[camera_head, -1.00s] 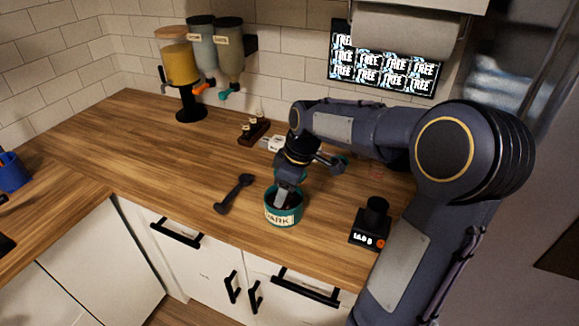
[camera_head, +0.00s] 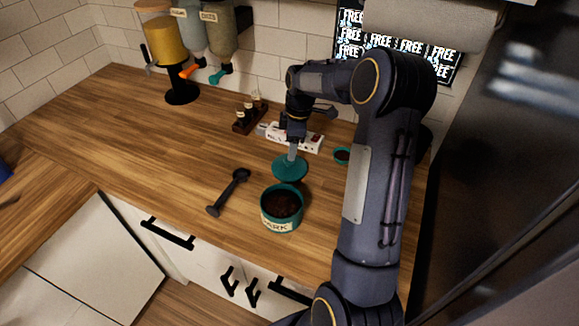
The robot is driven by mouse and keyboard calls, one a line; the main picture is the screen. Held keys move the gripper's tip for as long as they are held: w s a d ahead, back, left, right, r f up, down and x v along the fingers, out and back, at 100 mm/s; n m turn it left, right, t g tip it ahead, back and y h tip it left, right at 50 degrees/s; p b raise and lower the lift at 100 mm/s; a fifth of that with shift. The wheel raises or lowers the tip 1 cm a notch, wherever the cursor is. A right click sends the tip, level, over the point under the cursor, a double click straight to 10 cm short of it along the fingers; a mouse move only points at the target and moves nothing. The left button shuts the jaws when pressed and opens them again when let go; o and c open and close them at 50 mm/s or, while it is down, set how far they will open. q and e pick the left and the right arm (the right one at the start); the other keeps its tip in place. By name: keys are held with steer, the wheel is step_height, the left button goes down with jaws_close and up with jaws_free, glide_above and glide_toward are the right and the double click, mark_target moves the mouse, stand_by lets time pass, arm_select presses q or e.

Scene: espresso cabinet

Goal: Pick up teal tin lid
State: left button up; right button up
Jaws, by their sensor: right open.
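The teal tin lid (camera_head: 288,172) lies on the wooden counter just behind the open teal tin (camera_head: 281,222). The lid looks like a flat round disc. The tin stands upright, holds dark contents and has a label ending in "ARK". My right gripper (camera_head: 292,153) is open and points down at the lid, its fingers at or just over the lid's middle. I cannot tell whether they touch it. My left gripper is out of view.
A black scoop (camera_head: 229,192) lies left of the tin. A white power strip (camera_head: 305,141) and a dark rack of small bottles (camera_head: 248,116) stand behind. Dispensers (camera_head: 180,60) stand at the back left.

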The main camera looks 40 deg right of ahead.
mark_target(289, 165)
steer(key=f+b, duration=0.1)
steer(key=f, duration=0.1)
steer(key=f+b, duration=0.1)
steer(key=w+f+b, duration=0.1)
steer(key=f, duration=0.1)
steer(key=shift+a+f, duration=0.15)
steer(key=shift+f, duration=0.15)
steer(key=shift+s+r, duration=0.1)
jaws_close()
